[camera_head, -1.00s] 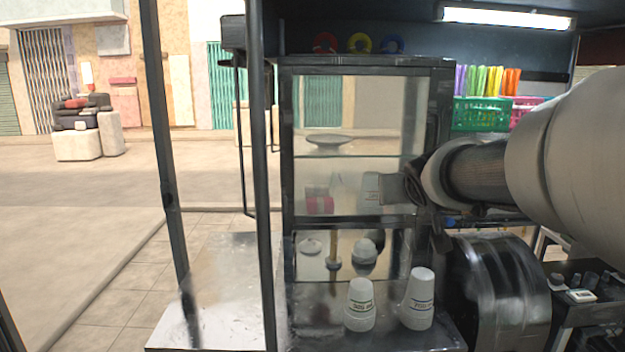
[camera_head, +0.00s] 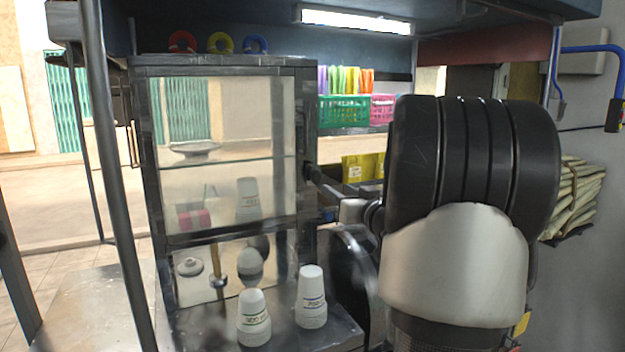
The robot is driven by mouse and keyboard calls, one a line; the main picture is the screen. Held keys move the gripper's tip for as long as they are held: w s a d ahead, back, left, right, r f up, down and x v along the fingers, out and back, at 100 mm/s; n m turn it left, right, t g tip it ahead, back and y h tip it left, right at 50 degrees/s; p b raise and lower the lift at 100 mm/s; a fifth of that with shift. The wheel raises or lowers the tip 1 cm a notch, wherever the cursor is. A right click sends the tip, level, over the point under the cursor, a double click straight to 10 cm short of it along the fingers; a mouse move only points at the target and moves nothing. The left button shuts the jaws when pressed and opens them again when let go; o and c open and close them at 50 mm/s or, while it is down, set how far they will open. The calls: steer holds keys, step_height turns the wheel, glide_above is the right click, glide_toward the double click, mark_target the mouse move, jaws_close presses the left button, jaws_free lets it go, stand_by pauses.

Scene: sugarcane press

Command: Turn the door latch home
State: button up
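A dark-framed cabinet (camera_head: 308,115) with glass panes stands left of centre. Its door looks closed, though the exact door edge is hard to make out. A small dark fitting (camera_head: 309,172) at its right side may be the latch; its position is too small to read. My gripper (camera_head: 340,200) is partly in view just right of the cabinet, near that fitting. My thick black and white wrist hides most of it. I cannot tell whether it touches the fitting, or whether its fingers are open or shut.
Two stacks of white cups, left (camera_head: 254,318) and right (camera_head: 311,297), stand on the counter before the cabinet. A green crate (camera_head: 343,110) and a pink crate (camera_head: 382,110) sit behind. A dark post (camera_head: 110,170) stands at left. Wrapped bundles (camera_head: 574,200) hang at right.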

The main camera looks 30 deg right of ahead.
mark_target(317, 177)
steer(key=w, duration=0.4)
steer(key=w+d, duration=0.1)
steer(key=w, duration=0.3)
steer(key=w+d+p, duration=0.1)
steer(key=w, duration=0.4)
steer(key=shift+d, duration=0.1)
jaws_close()
